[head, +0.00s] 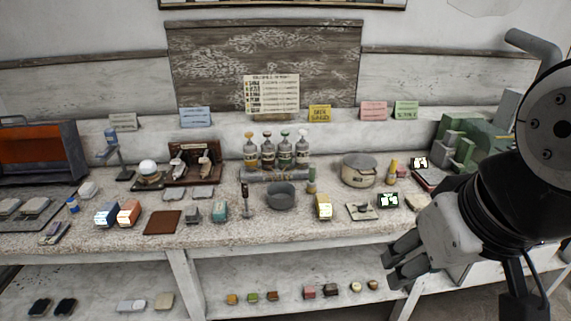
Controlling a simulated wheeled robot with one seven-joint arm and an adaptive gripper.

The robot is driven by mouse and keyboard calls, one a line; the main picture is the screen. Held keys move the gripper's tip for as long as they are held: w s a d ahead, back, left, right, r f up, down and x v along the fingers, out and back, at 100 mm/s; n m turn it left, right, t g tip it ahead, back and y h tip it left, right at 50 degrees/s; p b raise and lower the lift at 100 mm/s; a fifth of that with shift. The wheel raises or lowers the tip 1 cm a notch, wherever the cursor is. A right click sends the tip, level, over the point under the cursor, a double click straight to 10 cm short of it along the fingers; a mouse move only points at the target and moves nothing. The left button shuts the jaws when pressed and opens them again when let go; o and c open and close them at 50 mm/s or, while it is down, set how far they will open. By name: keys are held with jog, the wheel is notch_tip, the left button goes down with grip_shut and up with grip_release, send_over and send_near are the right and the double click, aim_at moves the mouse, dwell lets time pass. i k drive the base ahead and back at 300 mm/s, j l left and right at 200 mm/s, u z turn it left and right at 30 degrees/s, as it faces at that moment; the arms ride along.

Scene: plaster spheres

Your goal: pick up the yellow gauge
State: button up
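A small upright yellow block (323,206) with a bright pale front stands near the front of the speckled counter, right of a grey bowl. A slim yellow upright piece (392,169) stands farther back, right of a round lidded pot. I cannot tell for certain which of these is the yellow gauge. My gripper (391,263) is at the lower right, in front of the counter's edge, right of the yellow block and apart from it. Its dark fingers point left and are spread, with nothing seen between them.
The counter (275,235) is crowded. The grey bowl (281,196), the lidded pot (359,171) and a dark display (388,200) stand near the yellow pieces. Several bottles (268,151) stand at the back. A lower shelf (210,297) holds small pieces.

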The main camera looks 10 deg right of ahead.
aim_at(324, 209)
jog(key=z, duration=1.25)
jog(key=u, duration=1.2)
jog(key=i+z, duration=0.35)
jog(key=i+j+z, duration=0.15)
jog(key=i+z, duration=0.15)
jog(key=i+j+z, duration=0.2)
jog(key=i+z, duration=0.15)
